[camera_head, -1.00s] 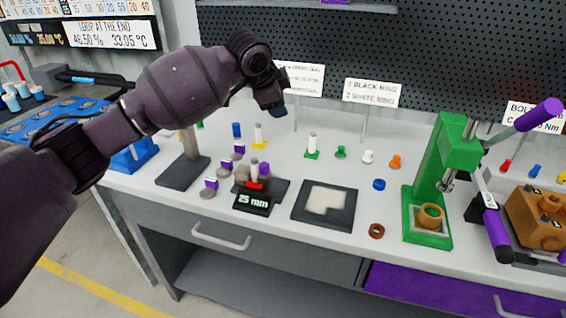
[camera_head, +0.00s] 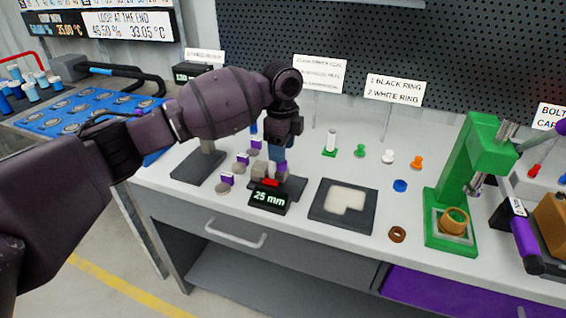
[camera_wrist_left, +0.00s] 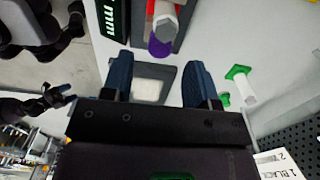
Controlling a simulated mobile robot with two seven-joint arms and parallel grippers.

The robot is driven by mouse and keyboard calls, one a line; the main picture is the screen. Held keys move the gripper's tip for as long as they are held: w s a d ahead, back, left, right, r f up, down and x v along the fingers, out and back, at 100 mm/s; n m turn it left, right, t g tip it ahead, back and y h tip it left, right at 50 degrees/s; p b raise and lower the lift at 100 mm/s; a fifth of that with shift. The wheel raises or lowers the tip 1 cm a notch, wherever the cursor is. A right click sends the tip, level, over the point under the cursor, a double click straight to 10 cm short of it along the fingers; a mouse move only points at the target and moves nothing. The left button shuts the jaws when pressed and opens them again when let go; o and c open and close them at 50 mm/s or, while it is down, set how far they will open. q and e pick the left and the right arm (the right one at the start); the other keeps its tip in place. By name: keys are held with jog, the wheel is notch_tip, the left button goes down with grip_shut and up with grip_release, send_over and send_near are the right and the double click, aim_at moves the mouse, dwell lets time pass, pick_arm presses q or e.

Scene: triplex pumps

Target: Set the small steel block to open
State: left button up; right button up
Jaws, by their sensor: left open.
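My left gripper (camera_head: 279,153) hangs pointing down over the dark gauge with the "25 mm" display (camera_head: 268,198). In the left wrist view its two blue fingers (camera_wrist_left: 158,82) are apart with nothing between them. A small greyish block (camera_head: 258,171) sits on the gauge beside a red piece (camera_head: 270,182); I cannot tell for sure that it is the steel block or how it is set. A pale pin with a purple end (camera_wrist_left: 160,46) stands on the gauge, just beyond the fingers. What looks like my right gripper (camera_wrist_left: 60,97) is small at the wrist view's left edge, its jaws unclear.
A dark tray with a pale recess (camera_head: 346,202) lies right of the gauge. A green press (camera_head: 466,185) stands farther right. Several purple-marked discs (camera_head: 226,182) are left of the gauge. Small coloured pegs (camera_head: 361,151) line the back.

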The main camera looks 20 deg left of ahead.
aim_at(282, 169)
pick_arm(q)
jog(key=shift+f+b, duration=0.35)
jog(key=shift+f, duration=2)
jog(key=shift+c, duration=0.5)
grip_shut()
